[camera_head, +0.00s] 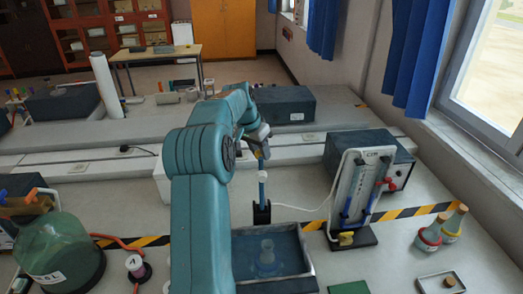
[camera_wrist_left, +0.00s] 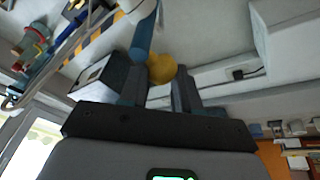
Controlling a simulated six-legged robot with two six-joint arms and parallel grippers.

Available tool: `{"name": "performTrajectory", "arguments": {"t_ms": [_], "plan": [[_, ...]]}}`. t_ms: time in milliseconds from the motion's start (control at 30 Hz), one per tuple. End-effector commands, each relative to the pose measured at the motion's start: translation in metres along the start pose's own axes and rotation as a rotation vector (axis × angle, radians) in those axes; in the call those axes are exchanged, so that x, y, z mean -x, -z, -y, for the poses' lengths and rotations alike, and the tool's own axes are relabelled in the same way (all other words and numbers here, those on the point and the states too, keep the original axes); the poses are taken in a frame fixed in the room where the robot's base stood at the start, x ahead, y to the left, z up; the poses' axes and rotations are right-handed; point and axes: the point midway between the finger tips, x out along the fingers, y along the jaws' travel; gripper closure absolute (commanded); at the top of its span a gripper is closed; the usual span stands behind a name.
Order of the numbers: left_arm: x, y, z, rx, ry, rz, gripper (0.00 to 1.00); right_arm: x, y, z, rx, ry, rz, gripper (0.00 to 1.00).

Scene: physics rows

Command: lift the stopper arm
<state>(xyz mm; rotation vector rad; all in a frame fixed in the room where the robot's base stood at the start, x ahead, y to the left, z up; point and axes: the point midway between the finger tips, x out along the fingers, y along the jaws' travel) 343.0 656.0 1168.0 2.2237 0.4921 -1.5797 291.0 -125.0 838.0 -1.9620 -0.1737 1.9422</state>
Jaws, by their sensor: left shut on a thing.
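My left gripper (camera_head: 262,148) reaches forward over the bench, above a small stand. It is shut on a round yellow knob, which shows between the fingertips (camera_wrist_left: 162,85) in the left wrist view; the yellow knob (camera_wrist_left: 162,68) sits beside a blue rod (camera_wrist_left: 143,42). In the head view the stand has a white top (camera_head: 263,175), a blue rod (camera_head: 262,190) and a black base (camera_head: 262,213). I cannot tell which part is the stopper arm. The knob is mostly hidden by my gripper in the head view. My right gripper is not in view.
A grey water tray (camera_head: 308,262) with a glass vessel (camera_head: 267,255) lies in front of the stand. A tubed rack (camera_head: 358,190) and dark box (camera_head: 395,155) stand to the right, with two flasks (camera_head: 430,236). A green glass jar (camera_head: 60,255) is at left.

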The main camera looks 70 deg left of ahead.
Motion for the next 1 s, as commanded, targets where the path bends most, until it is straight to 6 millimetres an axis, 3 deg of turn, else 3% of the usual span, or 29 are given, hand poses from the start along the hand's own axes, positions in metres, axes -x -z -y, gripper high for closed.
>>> {"name": "performTrajectory", "arguments": {"t_ms": [100,133,200,1000], "plan": [[-0.0085,-0.0082,0.0062,0.002,0.008,0.025,1.00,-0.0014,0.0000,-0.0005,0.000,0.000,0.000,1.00],[-0.0085,-0.0083,0.0063,0.002,0.008,0.025,0.58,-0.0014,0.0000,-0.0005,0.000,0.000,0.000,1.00],[-0.0084,-0.0084,0.0062,0.002,0.008,0.026,0.42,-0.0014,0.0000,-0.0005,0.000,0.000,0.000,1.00],[-0.0024,-0.0043,0.0050,0.001,0.010,0.013,0.42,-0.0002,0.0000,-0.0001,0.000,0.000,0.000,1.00]]}}
